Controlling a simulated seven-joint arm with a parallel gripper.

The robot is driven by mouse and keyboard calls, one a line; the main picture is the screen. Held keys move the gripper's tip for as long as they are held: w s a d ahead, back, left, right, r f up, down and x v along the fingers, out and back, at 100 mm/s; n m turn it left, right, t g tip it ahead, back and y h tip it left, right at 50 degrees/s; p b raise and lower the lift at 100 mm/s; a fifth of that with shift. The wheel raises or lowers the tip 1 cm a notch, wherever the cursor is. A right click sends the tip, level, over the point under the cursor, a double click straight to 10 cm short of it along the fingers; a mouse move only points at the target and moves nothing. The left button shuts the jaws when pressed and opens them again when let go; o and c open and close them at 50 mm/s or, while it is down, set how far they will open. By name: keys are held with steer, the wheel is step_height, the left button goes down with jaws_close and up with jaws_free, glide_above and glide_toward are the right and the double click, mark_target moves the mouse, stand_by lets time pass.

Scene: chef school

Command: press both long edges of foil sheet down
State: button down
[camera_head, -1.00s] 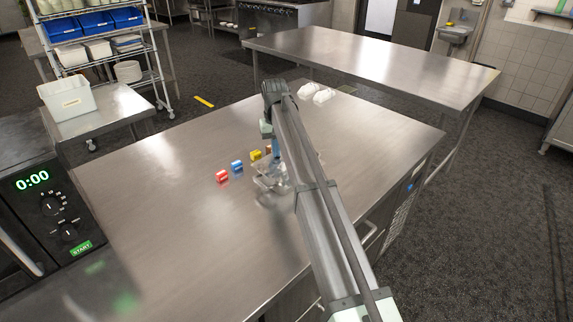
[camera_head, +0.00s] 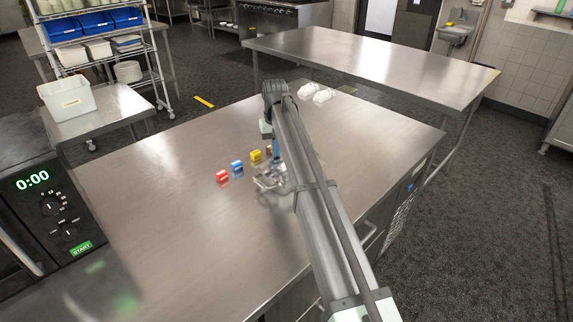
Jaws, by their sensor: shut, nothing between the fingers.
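A shiny, crumpled-looking silvery patch (camera_head: 270,180), which looks like the foil sheet, lies on the steel table beside my arm. Its edges are hard to make out against the shiny steel, and my arm hides part of it. My gripper (camera_head: 275,178) is down at this patch and is shut with nothing held. The fingertips are small and partly hidden, and I cannot tell whether they touch the foil.
White items (camera_head: 323,96) lie at the table's far edge. A microwave (camera_head: 45,205) is at the left. The table's left part is clear.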

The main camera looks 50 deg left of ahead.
stand_by(0.3)
steer(key=shift+r, duration=3.45)
